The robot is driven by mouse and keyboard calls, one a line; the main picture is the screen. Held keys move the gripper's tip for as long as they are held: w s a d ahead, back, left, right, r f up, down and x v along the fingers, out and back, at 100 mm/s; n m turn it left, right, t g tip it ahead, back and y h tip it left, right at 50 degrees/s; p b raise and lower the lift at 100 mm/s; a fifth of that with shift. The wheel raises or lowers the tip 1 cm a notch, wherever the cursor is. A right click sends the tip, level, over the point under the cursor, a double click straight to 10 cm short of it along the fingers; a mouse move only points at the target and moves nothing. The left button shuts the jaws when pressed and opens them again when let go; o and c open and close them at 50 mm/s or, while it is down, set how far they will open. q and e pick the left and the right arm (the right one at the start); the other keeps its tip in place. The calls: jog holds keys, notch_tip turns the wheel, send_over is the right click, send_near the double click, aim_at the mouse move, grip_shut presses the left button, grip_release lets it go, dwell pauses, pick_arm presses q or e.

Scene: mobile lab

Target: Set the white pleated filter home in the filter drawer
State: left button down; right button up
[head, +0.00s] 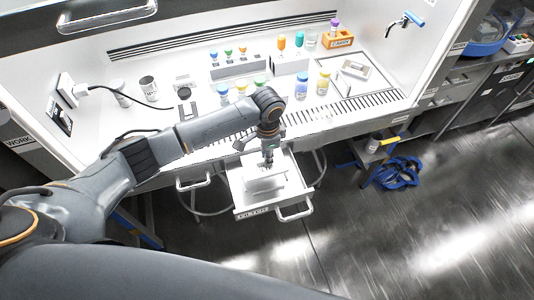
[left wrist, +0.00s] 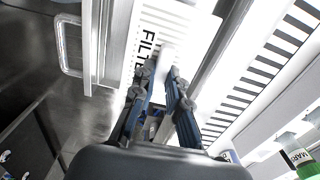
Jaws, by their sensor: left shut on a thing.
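The filter drawer (head: 276,208) stands pulled out below the bench, with its handle at the front. The white pleated filter (head: 264,184) is at the drawer, under my left gripper (head: 267,163), which points down. In the left wrist view the filter's ribbed white face (left wrist: 178,18) shows beyond the fingertips of my left gripper (left wrist: 163,78), beside black lettering. The left gripper is shut on the filter. The glare and the fingers hide the filter's lower edges, so I cannot tell whether it rests on the drawer floor. My right gripper is not in view.
The bench front edge with its slotted grille (head: 345,110) lies just behind the drawer. Vials and bottles (head: 302,85) stand on the worktop. The floor before the drawer is clear.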

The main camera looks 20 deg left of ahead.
pick_arm(q)
jog(key=shift+r+p, duration=0.15)
jog(key=shift+p, duration=0.55)
notch_tip(320, 180, down, 2)
jog(key=shift+b, duration=0.75)
jog(key=shift+f+b, duration=1.05)
jog(key=shift+f, duration=0.95)
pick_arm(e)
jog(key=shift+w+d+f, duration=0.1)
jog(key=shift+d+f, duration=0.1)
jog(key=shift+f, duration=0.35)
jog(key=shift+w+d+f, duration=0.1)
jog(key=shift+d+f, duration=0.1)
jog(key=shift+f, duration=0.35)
pick_arm(q)
jog(key=shift+p, duration=0.4)
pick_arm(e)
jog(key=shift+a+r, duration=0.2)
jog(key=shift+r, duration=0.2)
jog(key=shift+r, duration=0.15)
pick_arm(q)
jog(key=shift+p, duration=0.3)
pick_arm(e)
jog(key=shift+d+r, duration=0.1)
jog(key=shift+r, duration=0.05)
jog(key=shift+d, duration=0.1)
